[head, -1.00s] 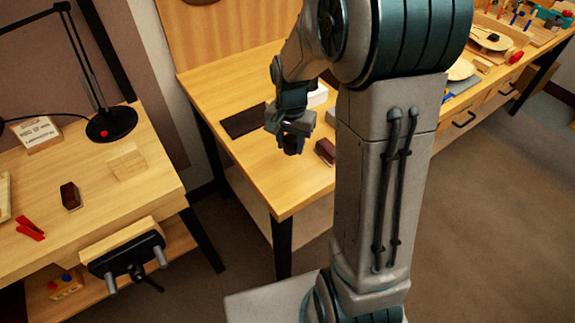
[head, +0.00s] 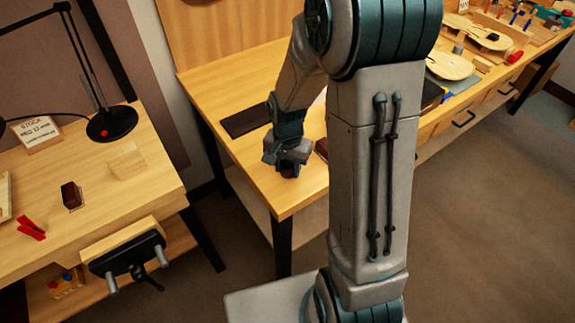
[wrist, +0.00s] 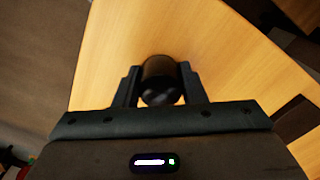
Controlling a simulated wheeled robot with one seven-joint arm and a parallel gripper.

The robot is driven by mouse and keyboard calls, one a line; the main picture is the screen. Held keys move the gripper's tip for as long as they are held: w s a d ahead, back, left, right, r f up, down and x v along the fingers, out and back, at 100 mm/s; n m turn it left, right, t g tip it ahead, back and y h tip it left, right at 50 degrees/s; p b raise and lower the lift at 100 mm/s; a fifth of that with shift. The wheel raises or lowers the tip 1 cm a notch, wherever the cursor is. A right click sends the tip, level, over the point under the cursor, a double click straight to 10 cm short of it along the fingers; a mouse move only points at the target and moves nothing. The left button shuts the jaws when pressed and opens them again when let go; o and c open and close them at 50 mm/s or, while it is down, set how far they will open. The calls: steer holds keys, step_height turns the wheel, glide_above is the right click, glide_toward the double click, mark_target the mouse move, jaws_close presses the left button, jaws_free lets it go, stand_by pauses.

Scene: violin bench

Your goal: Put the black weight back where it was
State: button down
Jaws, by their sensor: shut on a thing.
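The black weight (wrist: 159,72) is a small dark cylinder between the fingers of my gripper (wrist: 159,92) in the wrist view. My gripper is shut on it. In the head view my gripper (head: 289,168) is low over the near left part of the middle bench (head: 262,180), and the weight (head: 289,173) shows as a dark shape beneath it. I cannot tell whether the weight touches the bench top.
A dark flat strip (head: 245,121) lies on the bench behind my gripper. A brown block (head: 321,149) is to the right, partly hidden by my arm. The bench's front left corner is clear. A left bench holds a lamp (head: 112,123) and a red clamp (head: 31,229).

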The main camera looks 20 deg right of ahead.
mark_target(288, 164)
steer(key=c, duration=0.9)
jaws_free()
step_height(288, 164, up, 12)
steer(key=s+r+n+t, duration=0.1)
steer(key=s+r+n, duration=0.1)
steer(key=s, duration=0.5)
steer(key=s+r+n+t, duration=0.2)
steer(key=s+r+n, duration=0.1)
steer(key=s+n, duration=0.2)
steer(key=shift+s+r+n, duration=0.3)
steer(key=shift+s, duration=0.7)
